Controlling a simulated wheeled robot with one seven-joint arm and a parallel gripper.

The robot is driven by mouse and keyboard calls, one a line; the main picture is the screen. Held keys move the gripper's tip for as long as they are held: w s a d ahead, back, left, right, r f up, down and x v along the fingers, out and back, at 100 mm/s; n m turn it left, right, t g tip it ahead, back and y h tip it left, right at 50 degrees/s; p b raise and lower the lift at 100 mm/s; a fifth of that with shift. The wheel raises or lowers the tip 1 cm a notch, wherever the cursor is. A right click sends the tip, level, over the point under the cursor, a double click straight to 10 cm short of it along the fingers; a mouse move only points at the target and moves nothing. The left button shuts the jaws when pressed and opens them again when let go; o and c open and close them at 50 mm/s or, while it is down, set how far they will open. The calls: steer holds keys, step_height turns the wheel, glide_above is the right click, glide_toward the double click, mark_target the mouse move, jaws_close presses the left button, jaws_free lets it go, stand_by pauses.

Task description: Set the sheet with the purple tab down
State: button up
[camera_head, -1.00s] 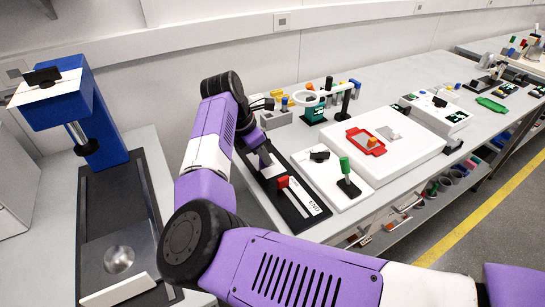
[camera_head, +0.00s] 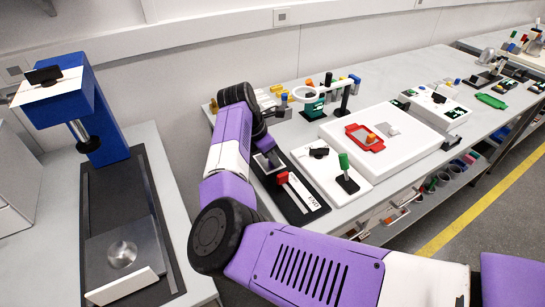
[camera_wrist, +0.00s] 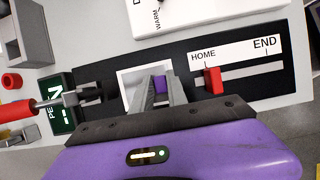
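The purple tab (camera_wrist: 160,84) shows between the two fingers of my gripper (camera_wrist: 159,88) in the wrist view. The fingers seem closed on the tab. A pale grey sheet (camera_wrist: 131,78) with a white border shows just beyond and left of the fingers, over a black slide base (camera_wrist: 190,62). It is partly hidden by the fingers, and I cannot tell whether it touches the base. The base has a red knob (camera_wrist: 213,81) near the HOME mark of its END-labelled strip. In the head view the sheet (camera_head: 268,161) is small beneath my wrist.
A white panel (camera_head: 420,150) carries a red frame (camera_head: 352,130) with an orange-tabbed piece. A white board with a green-topped lever (camera_head: 345,170) stands close right of the slide base. A blue press (camera_head: 65,100) stands at left. A green display (camera_wrist: 60,115) is left of the fingers.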

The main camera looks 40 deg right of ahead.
steer(key=shift+o, duration=1.3)
steer(key=shift+r, duration=0.1)
steer(key=b+v, duration=0.2)
steer(key=v, duration=1)
